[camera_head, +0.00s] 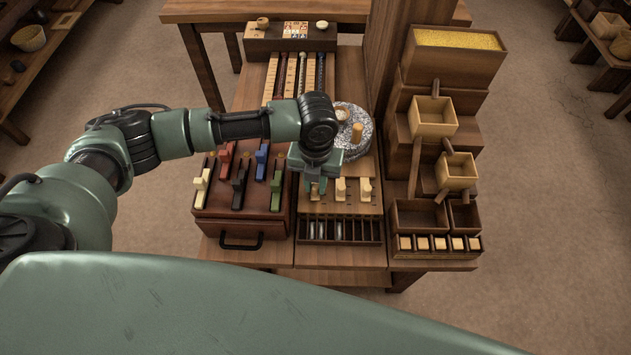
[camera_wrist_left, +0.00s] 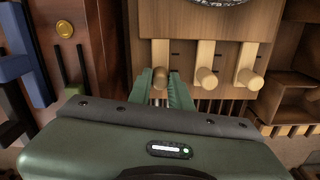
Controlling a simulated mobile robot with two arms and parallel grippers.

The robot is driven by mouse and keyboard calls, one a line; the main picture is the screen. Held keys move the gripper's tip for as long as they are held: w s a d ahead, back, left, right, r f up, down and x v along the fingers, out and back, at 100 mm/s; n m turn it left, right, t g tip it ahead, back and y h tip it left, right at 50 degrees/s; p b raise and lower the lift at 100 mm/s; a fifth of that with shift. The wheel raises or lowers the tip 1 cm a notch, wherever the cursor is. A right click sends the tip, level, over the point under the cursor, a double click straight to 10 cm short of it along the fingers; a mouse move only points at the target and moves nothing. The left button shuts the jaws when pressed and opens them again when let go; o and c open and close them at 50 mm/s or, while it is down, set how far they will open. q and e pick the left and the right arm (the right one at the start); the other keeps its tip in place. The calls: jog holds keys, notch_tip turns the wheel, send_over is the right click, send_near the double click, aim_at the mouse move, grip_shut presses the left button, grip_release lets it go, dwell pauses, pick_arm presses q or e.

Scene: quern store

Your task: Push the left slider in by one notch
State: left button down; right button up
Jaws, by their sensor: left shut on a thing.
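Three light wooden peg sliders stand on a wooden board in front of the round grey stone. The left slider (camera_wrist_left: 160,52) shows in the left wrist view between the fingers of my left gripper (camera_wrist_left: 162,82). My left gripper is shut on it; in the head view the gripper (camera_head: 316,187) reaches down over the left slider and largely hides it. The middle slider (camera_head: 340,188) and the right slider (camera_head: 365,187) stand free to its right; they also show in the left wrist view as the middle slider (camera_wrist_left: 207,76) and the right slider (camera_wrist_left: 248,78). My right gripper is not in view.
A red-brown box (camera_head: 225,222) with coloured levers stands close on the left. A slotted rack (camera_head: 350,230) lies in front of the sliders. The stone (camera_head: 358,145) is behind them. Stepped wooden bins (camera_head: 433,116) stand on the right.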

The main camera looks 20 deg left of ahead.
pick_arm(q)
jog(key=shift+r, duration=0.1)
jog(key=shift+w+a, duration=0.25)
jog(key=shift+w, duration=0.5)
jog(key=shift+w+a, duration=0.2)
jog(key=shift+w, duration=0.55)
jog(key=c, duration=1.3)
grip_release()
notch_tip(320, 180, up, 8)
